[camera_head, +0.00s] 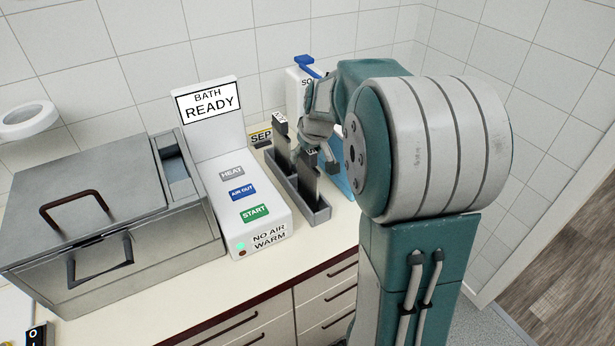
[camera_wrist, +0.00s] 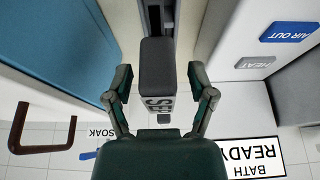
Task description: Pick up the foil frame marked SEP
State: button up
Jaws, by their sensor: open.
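A label reading SEP (camera_head: 261,138) shows behind the bath's control panel, by the back left end of a dark grey rack (camera_head: 318,216). Dark upright frames with white-labelled tops stand in the rack, a rear one (camera_head: 280,123) and a front one (camera_head: 309,184). My gripper (camera_head: 320,150) is over the front frame's top, partly covering its label. In the wrist view my gripper (camera_wrist: 160,96) is open, with one finger on either side of a dark block (camera_wrist: 157,66). The block's white face carries upside-down letters, seemingly starting SE.
The white control panel (camera_head: 238,190) with its BATH READY display stands left of the rack. A metal bath (camera_head: 100,215) with a brown handle is farther left. A blue-topped SOAK container (camera_head: 296,78) is behind my gripper.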

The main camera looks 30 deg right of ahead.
grip_shut()
jog(key=shift+r, duration=0.15)
